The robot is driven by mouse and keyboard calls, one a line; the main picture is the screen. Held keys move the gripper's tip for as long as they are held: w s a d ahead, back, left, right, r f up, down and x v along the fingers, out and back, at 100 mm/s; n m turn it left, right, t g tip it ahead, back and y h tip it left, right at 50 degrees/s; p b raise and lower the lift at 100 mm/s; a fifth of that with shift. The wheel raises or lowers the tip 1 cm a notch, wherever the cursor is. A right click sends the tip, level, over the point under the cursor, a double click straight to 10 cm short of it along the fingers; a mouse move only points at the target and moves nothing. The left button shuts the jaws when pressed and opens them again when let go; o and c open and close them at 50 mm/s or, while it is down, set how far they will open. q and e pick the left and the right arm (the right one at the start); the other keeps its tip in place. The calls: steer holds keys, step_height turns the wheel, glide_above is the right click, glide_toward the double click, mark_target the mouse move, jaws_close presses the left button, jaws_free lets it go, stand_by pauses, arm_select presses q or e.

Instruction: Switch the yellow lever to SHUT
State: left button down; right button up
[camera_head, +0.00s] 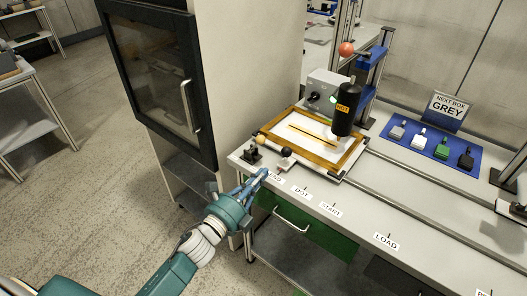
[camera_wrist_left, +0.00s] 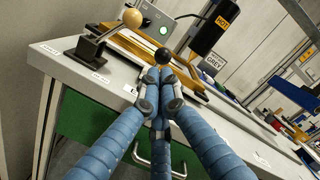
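The yellow lever (camera_head: 260,139) has a yellow ball knob and a dark base at the bench's left front corner. In the left wrist view the yellow lever (camera_wrist_left: 133,18) stands at the upper left, tilted on its base. A second lever with a black ball (camera_head: 286,151) stands to its right; in the wrist view its black ball (camera_wrist_left: 164,58) shows just beyond my fingertips. My left gripper (camera_head: 263,174) is in front of the bench edge, its fingertips together (camera_wrist_left: 160,80). It appears empty and apart from the yellow knob. My right gripper is not in view.
A wooden frame (camera_head: 352,158) lies behind the levers, with a black HOT cylinder (camera_head: 345,112) above it. A grey control box (camera_head: 325,92) with a green light stands behind. A dark-doored cabinet (camera_head: 160,85) is at left. A green drawer (camera_head: 310,228) is below the bench top.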

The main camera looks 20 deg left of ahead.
arm_select(q)
steer(key=x, duration=0.3)
steer(key=p+x, duration=0.1)
steer(key=x, duration=0.2)
steer(key=shift+r, duration=0.2)
steer(key=shift+w+a+r+p, duration=0.25)
steer(key=shift+w+a+p, duration=0.05)
steer(key=shift+a, duration=0.25)
steer(key=shift+w+a+r+p, duration=0.25)
steer(key=shift+w+a+p, duration=0.05)
steer(key=shift+a, duration=0.25)
steer(key=shift+w+a+r+p, duration=0.2)
steer(key=shift+w+a+p, duration=0.1)
steer(key=shift+a, duration=0.2)
steer(key=shift+r, duration=0.15)
steer(key=shift+a+r+n+p, duration=0.15)
steer(key=shift+n+p, duration=0.15)
steer(key=shift+n, duration=0.1)
